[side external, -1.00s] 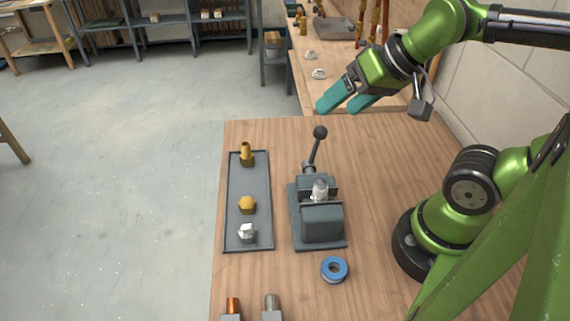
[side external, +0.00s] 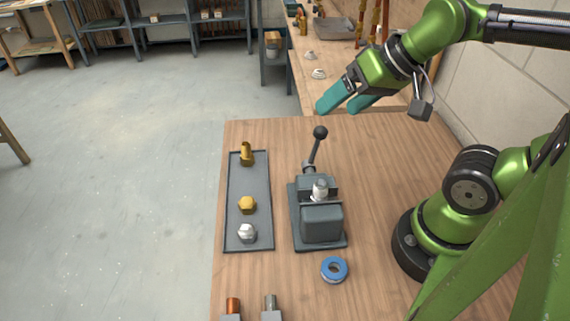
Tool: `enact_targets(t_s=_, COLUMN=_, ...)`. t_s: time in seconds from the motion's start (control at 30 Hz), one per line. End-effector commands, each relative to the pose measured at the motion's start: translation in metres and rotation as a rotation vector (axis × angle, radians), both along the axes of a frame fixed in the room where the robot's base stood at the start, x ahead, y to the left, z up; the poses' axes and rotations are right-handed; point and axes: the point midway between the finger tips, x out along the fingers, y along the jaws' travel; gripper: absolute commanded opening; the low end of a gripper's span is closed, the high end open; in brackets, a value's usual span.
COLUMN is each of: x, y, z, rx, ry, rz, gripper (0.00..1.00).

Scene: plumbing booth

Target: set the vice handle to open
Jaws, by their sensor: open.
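The grey vice (side external: 321,222) stands on the wooden bench. Its handle (side external: 316,148) is a dark lever with a round black knob, standing nearly upright and leaning slightly right at the vice's far end. A silvery fitting (side external: 320,188) sits upright between the vice jaws; whether it is clamped cannot be told. My gripper (side external: 342,106) is open and empty, with its teal fingers above the bench's far edge. It is above and to the right of the knob, apart from it.
A grey tray (side external: 263,190) left of the vice holds brass and silver fittings. A blue tape roll (side external: 334,269) lies at the near right of the vice. Two pipe ends (side external: 233,306) (side external: 270,303) stand at the near edge. The bench right of the vice is clear.

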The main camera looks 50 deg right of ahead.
Motion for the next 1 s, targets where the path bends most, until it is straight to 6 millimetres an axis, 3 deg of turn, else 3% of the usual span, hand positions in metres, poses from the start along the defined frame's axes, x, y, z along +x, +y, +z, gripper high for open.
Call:
enact_targets(t_s=0.3, x=0.0, y=0.0, z=0.0, rx=0.0, ry=0.0, rz=0.0, gripper=0.76)
enact_targets(t_s=0.43, x=0.002, y=0.0, z=-0.005, rx=0.0, ry=0.022, rz=0.001, gripper=0.58)
enact_targets(t_s=0.57, x=0.02, y=-0.003, z=-0.002, rx=-0.024, ry=0.078, rz=0.013, gripper=0.58)
enact_targets(t_s=0.8, x=0.069, y=-0.027, z=0.025, rx=-0.27, ry=0.348, rz=0.329, gripper=0.58)
enact_targets(t_s=1.0, x=0.081, y=-0.043, z=0.053, rx=-0.39, ry=0.506, rz=0.599, gripper=0.58)
